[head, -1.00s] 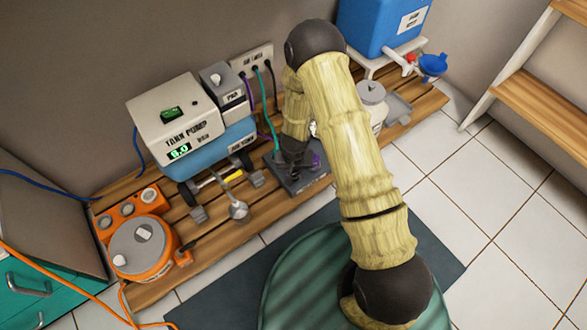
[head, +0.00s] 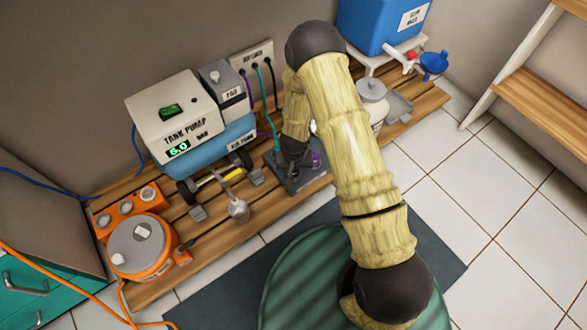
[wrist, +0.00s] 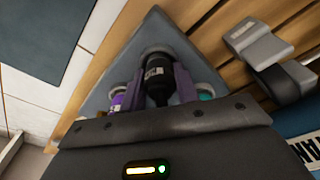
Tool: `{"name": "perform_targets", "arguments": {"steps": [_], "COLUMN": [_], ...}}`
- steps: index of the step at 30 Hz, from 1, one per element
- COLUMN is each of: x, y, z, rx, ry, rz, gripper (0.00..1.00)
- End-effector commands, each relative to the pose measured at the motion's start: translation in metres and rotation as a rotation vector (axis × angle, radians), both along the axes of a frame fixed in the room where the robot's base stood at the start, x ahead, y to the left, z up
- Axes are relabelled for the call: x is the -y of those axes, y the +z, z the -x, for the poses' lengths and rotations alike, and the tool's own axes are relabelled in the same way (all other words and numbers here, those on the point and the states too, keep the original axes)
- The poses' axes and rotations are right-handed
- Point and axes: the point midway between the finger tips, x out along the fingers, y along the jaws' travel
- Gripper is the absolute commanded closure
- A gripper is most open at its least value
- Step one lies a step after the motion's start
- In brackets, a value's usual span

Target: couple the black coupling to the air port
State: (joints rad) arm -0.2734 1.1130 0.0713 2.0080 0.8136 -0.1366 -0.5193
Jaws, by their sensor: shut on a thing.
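The black coupling (wrist: 158,82) stands between the two fingers of my gripper (wrist: 158,95) in the wrist view, with a pale label on its side. The fingers are shut on it from both sides. Its end points towards a grey round seat on the grey stand (wrist: 112,68); I cannot tell whether it touches. In the head view my gripper (head: 293,166) is low over the stand (head: 307,180), and my arm hides the coupling. I cannot pick out the air port in either view; the blue air tank (head: 225,145) sits under the tank pump (head: 178,112).
A purple coupling (wrist: 117,103) and a teal one (wrist: 205,97) flank the fingers closely. Purple, teal and black hoses run from a wall panel (head: 255,62). Grey foot pedals (wrist: 265,48) and an orange-based canister (head: 140,245) share the slatted wooden platform (head: 215,255).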

Motion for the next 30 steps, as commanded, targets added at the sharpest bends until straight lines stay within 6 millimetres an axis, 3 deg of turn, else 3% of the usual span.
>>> {"name": "perform_targets", "arguments": {"steps": [4,5,8,9,20,30], "x": [0.000,0.000,0.000,0.000,0.000,0.000], "y": [-0.001,0.000,0.000,0.000,0.005,0.057], "z": [0.000,0.000,0.000,0.000,0.000,0.006], "rx": [0.000,0.000,0.000,0.000,0.000,0.001], "ry": [0.000,0.000,0.000,0.000,0.000,0.002], "rz": [0.000,0.000,0.000,0.000,0.000,-0.001], "gripper": [0.93,0.65,0.46,0.44,0.44,0.44]}}
